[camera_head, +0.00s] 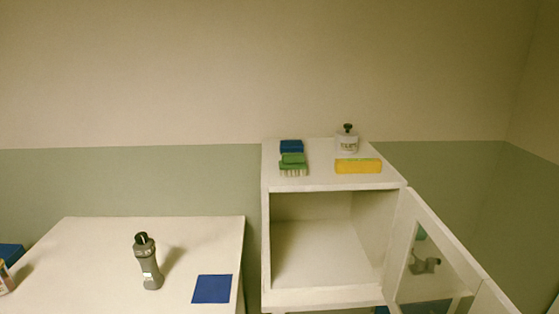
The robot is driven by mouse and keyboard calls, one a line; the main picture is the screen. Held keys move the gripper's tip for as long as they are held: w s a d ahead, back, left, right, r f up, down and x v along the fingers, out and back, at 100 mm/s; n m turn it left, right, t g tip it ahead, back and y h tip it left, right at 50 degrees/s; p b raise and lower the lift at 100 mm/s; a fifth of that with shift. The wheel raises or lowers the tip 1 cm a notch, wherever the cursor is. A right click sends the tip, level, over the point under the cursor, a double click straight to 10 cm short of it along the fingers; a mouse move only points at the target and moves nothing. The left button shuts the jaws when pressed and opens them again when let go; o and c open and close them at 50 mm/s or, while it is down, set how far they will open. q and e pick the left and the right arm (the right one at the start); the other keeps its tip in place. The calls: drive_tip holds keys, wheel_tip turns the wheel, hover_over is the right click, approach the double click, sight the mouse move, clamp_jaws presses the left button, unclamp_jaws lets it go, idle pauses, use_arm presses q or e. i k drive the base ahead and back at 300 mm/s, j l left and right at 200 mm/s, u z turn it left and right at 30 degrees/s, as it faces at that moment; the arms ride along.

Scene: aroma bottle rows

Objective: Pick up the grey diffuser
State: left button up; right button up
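The grey diffuser (149,263) looks like a dark grey bottle with a black top and a small light label. Neither of my grippers shows in the head view, so nothing is seen touching the diffuser.
A blue square (212,289) lies right of the diffuser. A white cabinet (320,186) stands at the right, its glass door (430,262) open. On top are a blue block (291,146), a green brush (293,164), a white bottle (347,141) and a yellow block (358,166).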

sight(145, 254)
drive_tip(key=l+u, duration=0.45)
drive_tip(key=l, duration=1.85)
